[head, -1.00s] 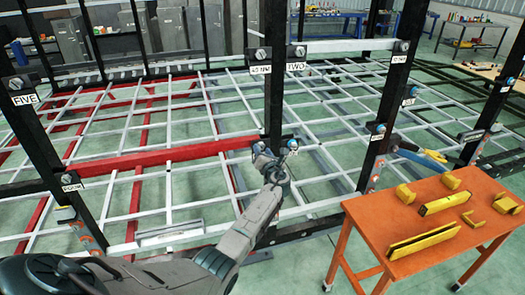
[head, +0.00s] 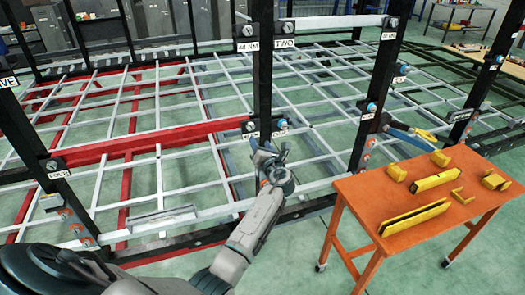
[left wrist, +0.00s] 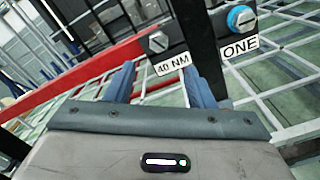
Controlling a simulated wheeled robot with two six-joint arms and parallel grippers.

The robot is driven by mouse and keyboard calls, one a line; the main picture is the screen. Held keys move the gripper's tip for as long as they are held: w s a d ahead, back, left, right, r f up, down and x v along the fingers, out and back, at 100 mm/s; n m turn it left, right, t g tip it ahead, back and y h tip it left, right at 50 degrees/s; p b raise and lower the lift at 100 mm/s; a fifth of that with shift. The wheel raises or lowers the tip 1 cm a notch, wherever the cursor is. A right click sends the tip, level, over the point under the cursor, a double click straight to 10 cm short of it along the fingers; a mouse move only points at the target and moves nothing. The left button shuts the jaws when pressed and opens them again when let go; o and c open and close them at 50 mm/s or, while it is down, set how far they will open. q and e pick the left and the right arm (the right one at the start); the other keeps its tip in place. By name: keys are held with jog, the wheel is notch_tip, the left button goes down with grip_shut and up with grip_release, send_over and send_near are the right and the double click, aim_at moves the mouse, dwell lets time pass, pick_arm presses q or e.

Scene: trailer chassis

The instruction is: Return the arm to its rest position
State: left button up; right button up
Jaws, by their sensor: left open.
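My left arm comes in from the bottom of the head view. My left gripper (head: 262,150) is just below and in front of the dark upright post (head: 262,85). In the left wrist view its two blue-grey fingers (left wrist: 160,82) are apart with nothing held between them. Beyond them are a silver bolt head (left wrist: 158,41) above a "40 NM" label (left wrist: 173,64) and a blue-ringed bolt (left wrist: 241,18) above a "ONE" label (left wrist: 240,47). The gripper appears clear of both bolts. My right gripper is not in view.
The chassis frame of white and red bars (head: 150,145) spreads behind dark posts. An orange table (head: 362,200) with several yellow parts stands at the right. Green floor (head: 285,250) is open between my arm and the table.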

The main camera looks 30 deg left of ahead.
pick_arm(q)
jog(key=shift+v, duration=0.8)
jog(key=s+d+f+n+g+h+b, duration=0.1)
jog(key=s+f+n+h+b, duration=0.2)
jog(key=f, duration=1.2)
jog(key=s+d+f+n+g+h+b, duration=0.1)
jog(key=s+d+f+n+h, duration=0.3)
jog(key=f, duration=1.1)
jog(key=s+f+n+g+h+b, duration=0.1)
jog(key=s+f+n+g, duration=0.15)
jog(key=s+f, duration=0.65)
jog(key=s+f+n+g+h+b, duration=0.1)
jog(key=s+f+n+b, duration=0.15)
jog(key=s+f, duration=0.6)
jog(key=s+d+f+n+g+h+b, duration=0.1)
jog(key=s+f+n, duration=0.5)
jog(key=s, duration=0.7)
jog(key=s+d+f+n+g+h+b, duration=0.1)
jog(key=s+f+n+g+b, duration=0.1)
jog(key=s+f+n, duration=0.5)
jog(key=s+d+f+n+g+h+b, duration=0.1)
jog(key=s+f+n+g, duration=0.1)
jog(key=s+f+n, duration=0.5)
jog(key=s+f, duration=0.2)
jog(key=s, duration=0.4)
jog(key=s+f, duration=0.3)
jog(key=s, duration=0.3)
jog(key=shift+s+d+f+h, duration=0.3)
jog(key=shift+s+d+h, duration=0.05)
jog(key=shift+s+h, duration=0.05)
